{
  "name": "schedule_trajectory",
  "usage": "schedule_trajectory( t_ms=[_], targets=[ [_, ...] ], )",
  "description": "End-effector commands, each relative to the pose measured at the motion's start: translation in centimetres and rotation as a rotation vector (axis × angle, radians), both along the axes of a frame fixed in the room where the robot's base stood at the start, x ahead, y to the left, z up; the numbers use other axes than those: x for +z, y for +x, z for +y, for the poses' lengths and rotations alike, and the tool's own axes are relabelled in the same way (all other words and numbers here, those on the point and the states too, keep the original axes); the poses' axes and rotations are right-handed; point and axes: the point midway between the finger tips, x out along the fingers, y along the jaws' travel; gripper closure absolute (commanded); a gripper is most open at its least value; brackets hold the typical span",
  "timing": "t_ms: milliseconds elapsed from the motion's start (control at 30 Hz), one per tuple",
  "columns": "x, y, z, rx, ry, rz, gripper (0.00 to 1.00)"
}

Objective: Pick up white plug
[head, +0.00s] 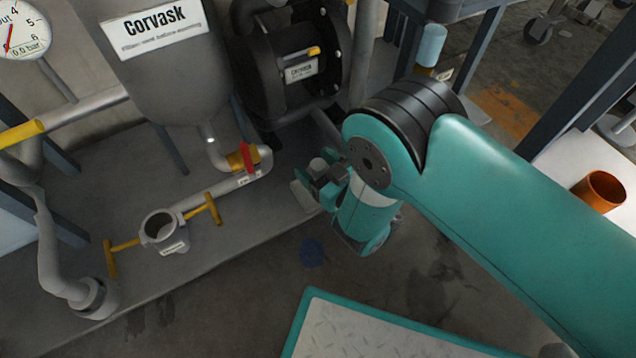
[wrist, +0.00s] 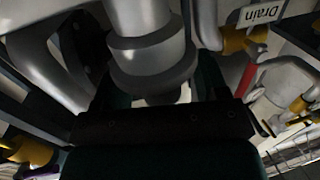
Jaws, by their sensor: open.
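In the head view my gripper (head: 318,184) reaches low over the skid's front edge, partly hidden behind my wrist. A small pale cylinder (head: 318,164) shows right at its jaws and looks like the white plug. In the wrist view a pale grey stepped cylinder with a wide collar (wrist: 150,57) rises in front of my gripper (wrist: 160,92), between the dark green fingers. I cannot be sure that it is the same piece. The jaws are open. The lower end of the cylinder is hidden by the dark gripper body, so contact cannot be told.
An open grey coupling (head: 161,229) with two yellow handles stands on the skid (head: 228,232). Behind it is a pipe with a red valve lever (head: 248,158), also in the wrist view (wrist: 246,78). A Corvask tank (head: 160,75) and a black pump (head: 290,70) stand behind.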

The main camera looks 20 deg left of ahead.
Motion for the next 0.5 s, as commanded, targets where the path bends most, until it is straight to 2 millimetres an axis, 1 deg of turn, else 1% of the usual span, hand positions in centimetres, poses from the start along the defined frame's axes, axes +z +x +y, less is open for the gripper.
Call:
schedule_trajectory(
  t_ms=[33,200,500],
  targets=[
    [-0.34,0.13,0.41,0.002,0.001,-0.004,0.33],
    [-0.04,0.52,1.08,-0.002,0.004,-0.003,0.33],
    [0.24,0.65,1.20,-0.004,0.006,-0.002,0.33]
  ],
)
